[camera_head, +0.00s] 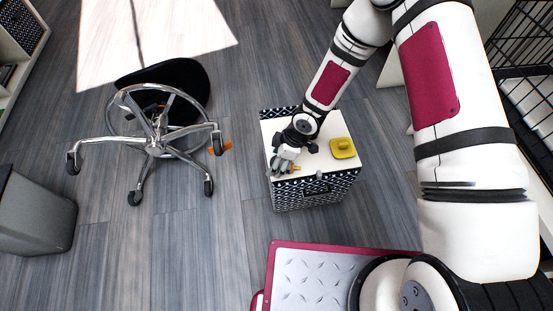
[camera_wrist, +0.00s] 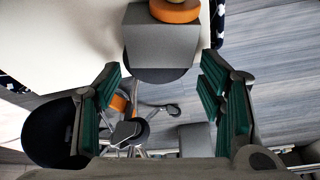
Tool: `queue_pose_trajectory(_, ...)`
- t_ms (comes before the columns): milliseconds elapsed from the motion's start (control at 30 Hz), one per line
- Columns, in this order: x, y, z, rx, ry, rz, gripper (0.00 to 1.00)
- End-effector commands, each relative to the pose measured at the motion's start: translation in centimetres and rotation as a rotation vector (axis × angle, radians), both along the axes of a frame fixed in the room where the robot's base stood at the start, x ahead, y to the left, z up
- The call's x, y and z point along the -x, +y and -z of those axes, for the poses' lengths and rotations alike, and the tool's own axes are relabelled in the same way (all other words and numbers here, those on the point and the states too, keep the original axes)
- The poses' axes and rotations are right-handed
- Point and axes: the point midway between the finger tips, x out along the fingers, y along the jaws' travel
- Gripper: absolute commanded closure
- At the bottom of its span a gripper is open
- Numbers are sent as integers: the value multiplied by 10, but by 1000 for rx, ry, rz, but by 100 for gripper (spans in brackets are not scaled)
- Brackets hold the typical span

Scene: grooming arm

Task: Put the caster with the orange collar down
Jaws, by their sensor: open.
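My gripper (camera_head: 279,168) is at the front left of the white-topped cabinet (camera_head: 308,163). In the wrist view its two green-padded fingers (camera_wrist: 160,88) stand wide apart with nothing clamped between them. The caster shows at the top of the wrist view as an orange collar (camera_wrist: 176,11), a plain grey block (camera_wrist: 163,45) and a dark rounded wheel part below. It appears to be at the edge of the white top, just beyond the fingertips. In the head view only a little orange (camera_head: 296,168) shows beside the fingers; the rest is hard to make out.
A yellow object with a knob (camera_head: 343,148) sits on the cabinet top to the right. A chrome chair base with casters (camera_head: 155,140) and a black seat (camera_head: 185,78) is on the floor at left. A grey bin (camera_head: 37,212) stands far left.

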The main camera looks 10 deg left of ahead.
Motion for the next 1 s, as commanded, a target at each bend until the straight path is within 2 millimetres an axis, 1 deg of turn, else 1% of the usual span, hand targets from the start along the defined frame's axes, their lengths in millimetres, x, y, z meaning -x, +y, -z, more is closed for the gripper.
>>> queue_pose_trajectory(167, -1, -9, -27, 0, -1, 3, 37)
queue_pose_trajectory(400, -1, -26, -76, -1, -1, 5, 37)
queue_pose_trajectory(500, -1, -32, -92, 0, -1, 3, 37)
queue_pose_trajectory(600, -1, -36, -104, -1, -1, 3, 37)
queue_pose_trajectory(767, -1, -40, -113, 0, -1, 1, 37)
queue_pose_trajectory(1000, 0, -40, -114, 0, 0, 0, 37)
